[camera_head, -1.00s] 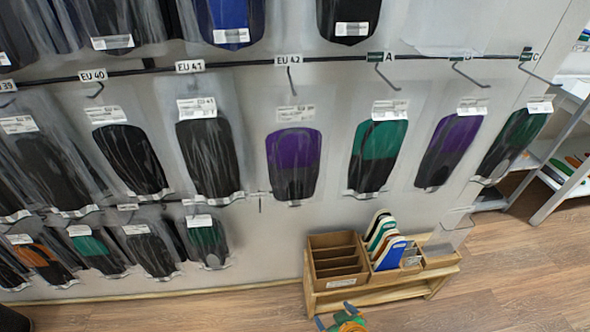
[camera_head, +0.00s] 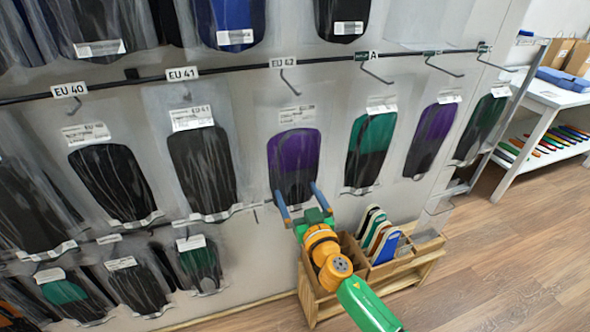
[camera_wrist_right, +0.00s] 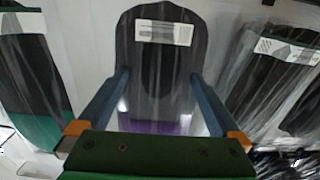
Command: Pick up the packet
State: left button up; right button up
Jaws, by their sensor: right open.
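A clear packet with a purple and black insole (camera_head: 294,150) hangs on the wall under the EU 42 tag. My right gripper (camera_head: 296,189) is in front of its lower black end, with its two blue fingers spread. In the right wrist view the packet (camera_wrist_right: 160,97) lies between the open fingers (camera_wrist_right: 160,76), mostly black, with a white label and a strip of purple nearest the gripper. I cannot tell whether the fingers touch it. My left gripper is not in view.
A green and black packet (camera_head: 370,150) hangs to the right and a black packet (camera_head: 202,170) to the left. A wooden rack (camera_head: 428,250) with upright insoles stands below, partly behind my right arm. A white shelf table (camera_head: 550,95) is at the far right.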

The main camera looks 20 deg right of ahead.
jog(key=c, duration=1.2)
